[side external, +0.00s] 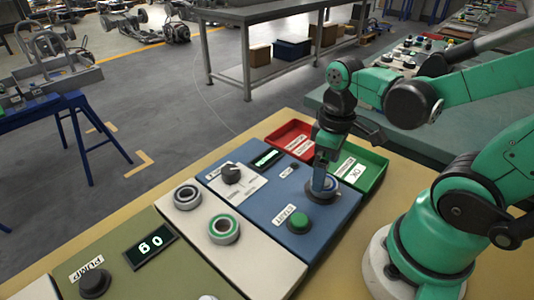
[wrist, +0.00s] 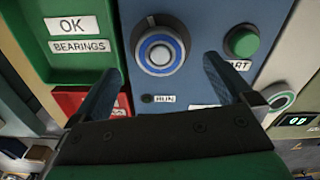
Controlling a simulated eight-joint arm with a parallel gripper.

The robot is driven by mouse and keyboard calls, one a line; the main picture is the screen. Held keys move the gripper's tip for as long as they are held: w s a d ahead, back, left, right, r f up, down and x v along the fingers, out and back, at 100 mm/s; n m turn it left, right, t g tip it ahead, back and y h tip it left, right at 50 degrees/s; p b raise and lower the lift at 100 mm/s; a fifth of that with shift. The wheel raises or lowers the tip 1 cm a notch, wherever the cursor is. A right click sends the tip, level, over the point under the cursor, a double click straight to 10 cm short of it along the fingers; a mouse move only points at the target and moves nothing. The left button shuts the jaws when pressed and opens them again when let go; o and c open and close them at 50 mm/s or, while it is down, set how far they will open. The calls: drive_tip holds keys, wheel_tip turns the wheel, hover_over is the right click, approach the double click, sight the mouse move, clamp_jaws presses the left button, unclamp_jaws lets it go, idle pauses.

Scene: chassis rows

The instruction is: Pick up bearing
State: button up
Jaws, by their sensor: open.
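A bearing with a blue ring (wrist: 160,50) sits on the blue panel (wrist: 200,20), beside the green START button (wrist: 241,42). It also shows in the side view (side external: 331,188), partly hidden by my gripper. My gripper (side external: 322,190) is low over this bearing, pointing down. In the wrist view my gripper (wrist: 162,68) has its two dark fingers spread wide with nothing between them; the bearing lies beyond the tips, between their lines. Two more bearings sit on the pale panel: a grey one (side external: 187,196) and a green-ringed one (side external: 224,229).
A green tray labelled OK BEARINGS (side external: 374,168) and a red tray (side external: 278,137) lie behind the blue panel. A black knob (side external: 231,173) and a green-lit display (side external: 268,157) stand on it. A PUMP panel with a display (side external: 150,247) is at the front left.

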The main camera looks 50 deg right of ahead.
drive_tip(key=shift+f, duration=1.7)
clamp_jaws()
drive_tip(key=shift+r, duration=0.1)
